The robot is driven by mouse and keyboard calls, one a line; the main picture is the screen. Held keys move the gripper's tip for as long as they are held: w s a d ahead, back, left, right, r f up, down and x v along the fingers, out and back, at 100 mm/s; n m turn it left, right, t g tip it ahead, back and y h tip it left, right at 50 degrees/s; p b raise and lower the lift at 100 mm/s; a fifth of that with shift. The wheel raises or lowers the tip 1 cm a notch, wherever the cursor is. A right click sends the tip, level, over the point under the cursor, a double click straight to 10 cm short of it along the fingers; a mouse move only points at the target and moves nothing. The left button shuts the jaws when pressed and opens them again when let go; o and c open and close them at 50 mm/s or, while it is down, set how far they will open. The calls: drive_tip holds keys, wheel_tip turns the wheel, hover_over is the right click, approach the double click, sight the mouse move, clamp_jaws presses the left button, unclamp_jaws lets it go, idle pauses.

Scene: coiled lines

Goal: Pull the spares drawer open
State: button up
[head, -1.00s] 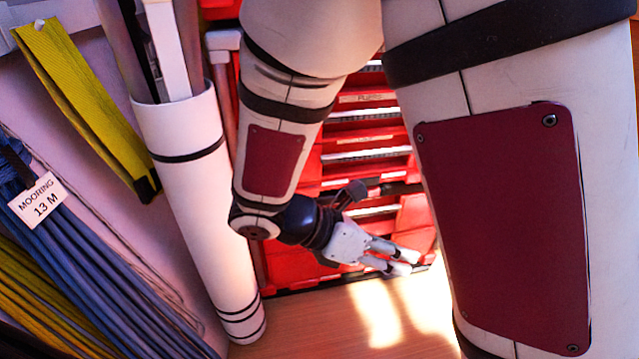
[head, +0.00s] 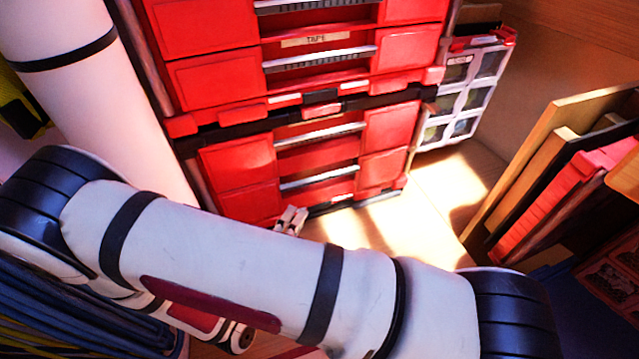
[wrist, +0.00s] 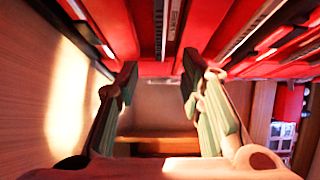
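A red drawer cabinet (head: 222,85) stands in the head view, with several drawers stacked in it and silvery handle strips across their fronts. One upper drawer has a pale label (head: 315,40) that I cannot read surely, so I cannot tell which drawer is the spares drawer. The drawers look shut. My gripper (head: 291,219) shows only in part, behind my arm, low in front of the cabinet's bottom drawers. In the wrist view my gripper (wrist: 158,82) has its two fingers wide apart with nothing between them. Red drawer fronts (wrist: 205,25) run close above the fingertips.
A white tube (head: 100,90) stands left of the cabinet. A clear-fronted organiser case (head: 466,95) is at its right. Boards and a red panel (head: 545,205) lean at the far right. Blue coiled line (head: 60,310) lies lower left. Sunlit floor (head: 440,190) before the cabinet is clear.

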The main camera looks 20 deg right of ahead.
sight(322, 180)
drive_tip(key=b+x, duration=0.2)
drive_tip(key=x, duration=1.1)
drive_tip(key=shift+w+d, duration=0.15)
clamp_jaws()
